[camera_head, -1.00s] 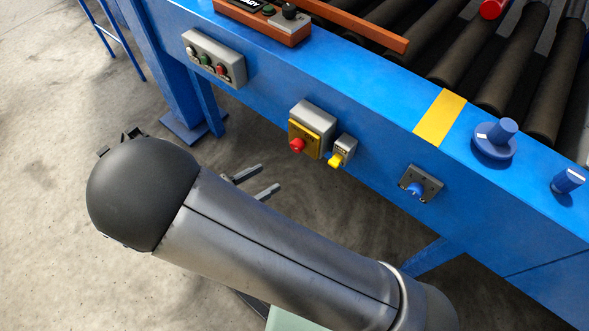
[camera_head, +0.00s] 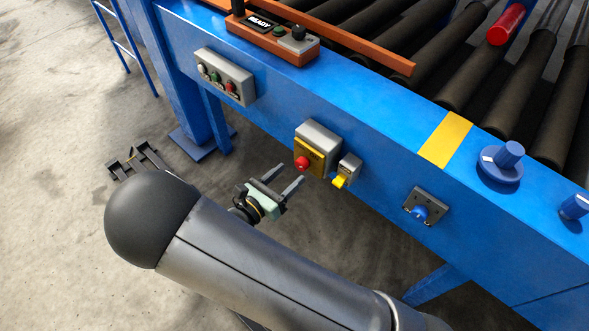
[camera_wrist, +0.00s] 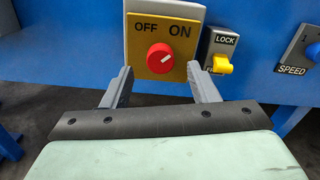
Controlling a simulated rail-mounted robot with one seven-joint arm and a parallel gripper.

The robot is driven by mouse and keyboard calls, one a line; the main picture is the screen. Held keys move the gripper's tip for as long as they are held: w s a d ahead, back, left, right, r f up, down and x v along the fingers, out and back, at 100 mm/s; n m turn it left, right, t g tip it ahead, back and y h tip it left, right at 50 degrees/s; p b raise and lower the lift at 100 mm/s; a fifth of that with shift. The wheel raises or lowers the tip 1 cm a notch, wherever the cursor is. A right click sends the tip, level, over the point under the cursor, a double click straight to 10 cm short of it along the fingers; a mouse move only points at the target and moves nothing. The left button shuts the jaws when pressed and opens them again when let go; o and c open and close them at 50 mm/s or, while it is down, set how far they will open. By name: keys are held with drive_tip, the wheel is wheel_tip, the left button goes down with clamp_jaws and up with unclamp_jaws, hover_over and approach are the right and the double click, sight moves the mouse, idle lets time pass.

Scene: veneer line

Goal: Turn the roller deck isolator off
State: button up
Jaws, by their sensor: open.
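The isolator is a grey box with a yellow plate (camera_head: 309,158) on the blue side beam, with a red rotary knob (camera_head: 302,163). In the wrist view the plate (camera_wrist: 178,23) reads OFF on the left and ON on the right. The red knob (camera_wrist: 160,58) has a white mark pointing up and right, toward ON. My gripper (camera_head: 290,175) is open and empty, in front of and slightly below the isolator. In the wrist view its fingers (camera_wrist: 160,70) stand on either side of the knob, apart from it.
A yellow LOCK switch (camera_head: 342,180) sits close to the right of the isolator. A blue SPEED knob (camera_head: 419,212) is further right. A button box (camera_head: 225,76) is to the left. A READY console (camera_head: 272,38) and blue dials (camera_head: 500,165) stand on the beam top.

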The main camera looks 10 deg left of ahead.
sight(299, 166)
drive_tip(key=shift+x, duration=1.65)
drive_tip(key=c, duration=1)
